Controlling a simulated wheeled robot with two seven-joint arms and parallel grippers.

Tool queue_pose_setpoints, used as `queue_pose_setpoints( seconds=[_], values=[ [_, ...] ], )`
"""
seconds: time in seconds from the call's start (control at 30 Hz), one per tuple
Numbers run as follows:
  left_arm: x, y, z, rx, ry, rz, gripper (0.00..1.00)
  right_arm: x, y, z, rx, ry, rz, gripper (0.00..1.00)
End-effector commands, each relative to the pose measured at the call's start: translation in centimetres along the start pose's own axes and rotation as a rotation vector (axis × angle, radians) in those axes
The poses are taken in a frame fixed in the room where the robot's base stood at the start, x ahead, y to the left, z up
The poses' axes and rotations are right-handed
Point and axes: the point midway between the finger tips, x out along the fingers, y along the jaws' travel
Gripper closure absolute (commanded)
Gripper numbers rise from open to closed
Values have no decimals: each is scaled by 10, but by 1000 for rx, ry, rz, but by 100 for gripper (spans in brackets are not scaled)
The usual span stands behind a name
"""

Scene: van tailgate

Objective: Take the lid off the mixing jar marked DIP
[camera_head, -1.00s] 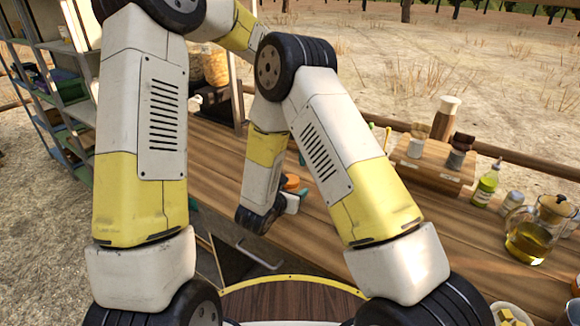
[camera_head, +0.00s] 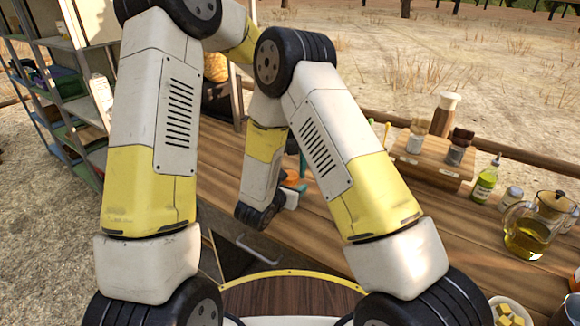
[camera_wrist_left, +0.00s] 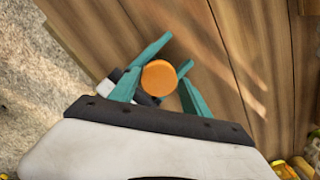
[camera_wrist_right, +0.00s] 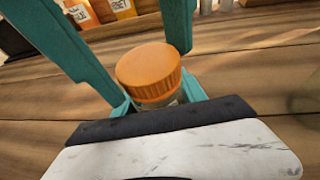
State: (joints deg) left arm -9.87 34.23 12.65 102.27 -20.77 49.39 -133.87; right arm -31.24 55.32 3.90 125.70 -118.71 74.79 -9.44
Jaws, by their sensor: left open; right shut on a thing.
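An orange ribbed lid (camera_wrist_right: 149,68) sits on a small clear jar (camera_wrist_right: 165,103) in the right wrist view. The lid also shows from above in the left wrist view (camera_wrist_left: 160,78) and small and partly hidden in the head view (camera_head: 292,182). My right gripper (camera_wrist_right: 158,101) is shut on the jar, below the lid. My left gripper (camera_wrist_left: 174,62) is open, with its teal fingers on either side of the lid. I cannot tell whether they touch it. No DIP marking is readable on the held jar.
The wooden counter (camera_head: 430,225) runs to the right, with a glass oil jug (camera_head: 535,228), a green-labelled bottle (camera_head: 486,181) and a wooden spice stand (camera_head: 425,160). Open shelves (camera_head: 70,110) stand at the left. Labelled orange containers (camera_wrist_right: 105,10) stand behind the jar.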

Motion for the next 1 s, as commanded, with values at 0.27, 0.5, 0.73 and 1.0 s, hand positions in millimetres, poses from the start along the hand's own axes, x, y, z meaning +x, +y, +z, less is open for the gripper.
queue_pose_setpoints(
  seconds=[0.27, 0.5, 0.73, 1.0],
  values=[
    [0, 0, 0, 0, -1, 0, 69, 0, 0, 0, 0, -1, 0, 100],
    [-1, -1, 0, -8, -1, -1, 100, 0, 0, 0, 0, 0, 1, 100],
    [-1, -1, 1, -250, -3, -2, 100, 0, 1, 0, 0, 0, 2, 100],
    [-1, -2, 1, -299, -3, -4, 100, -1, 1, 0, 0, 0, 3, 100]
  ],
)
